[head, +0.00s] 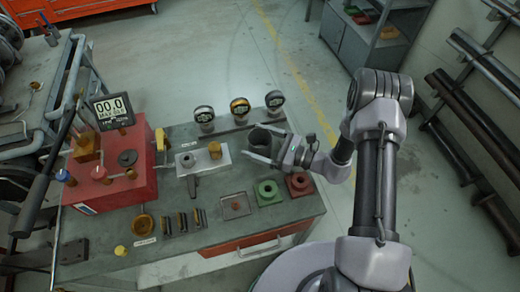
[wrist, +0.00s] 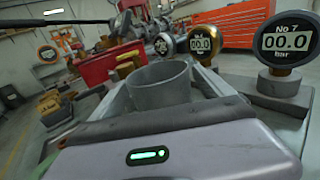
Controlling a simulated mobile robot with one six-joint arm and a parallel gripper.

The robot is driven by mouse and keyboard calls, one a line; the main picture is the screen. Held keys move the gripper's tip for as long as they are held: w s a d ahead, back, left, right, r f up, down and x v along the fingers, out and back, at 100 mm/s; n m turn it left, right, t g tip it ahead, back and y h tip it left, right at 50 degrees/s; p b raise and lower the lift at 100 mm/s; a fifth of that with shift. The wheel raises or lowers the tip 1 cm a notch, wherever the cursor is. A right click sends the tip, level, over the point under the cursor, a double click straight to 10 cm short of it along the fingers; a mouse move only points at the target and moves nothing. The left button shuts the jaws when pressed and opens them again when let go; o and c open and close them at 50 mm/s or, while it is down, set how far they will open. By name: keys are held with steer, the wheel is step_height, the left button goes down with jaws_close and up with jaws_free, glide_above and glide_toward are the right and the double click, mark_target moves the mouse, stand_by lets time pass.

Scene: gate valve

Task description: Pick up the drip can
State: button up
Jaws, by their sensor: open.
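The drip can is a dark grey, open-topped cylinder (head: 262,138) near the right part of the bench's back edge. It shows large and upright in the middle of the wrist view (wrist: 160,88). My gripper (head: 263,143) reaches in from the right, with its fingers open on either side of the can. In the wrist view, one finger lies left of the can and one right. I cannot tell whether either finger touches it. The can's lower part is hidden by my gripper body in the wrist view.
Three round gauges (head: 240,107) stand along the bench's back edge near the can. A red box (head: 118,180) with a display is at left. A white plate (head: 203,158) with fittings, a green block (head: 268,192) and a red block (head: 300,184) are nearby.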

steer(key=shift+x, duration=0.85)
steer(key=c, duration=1.5)
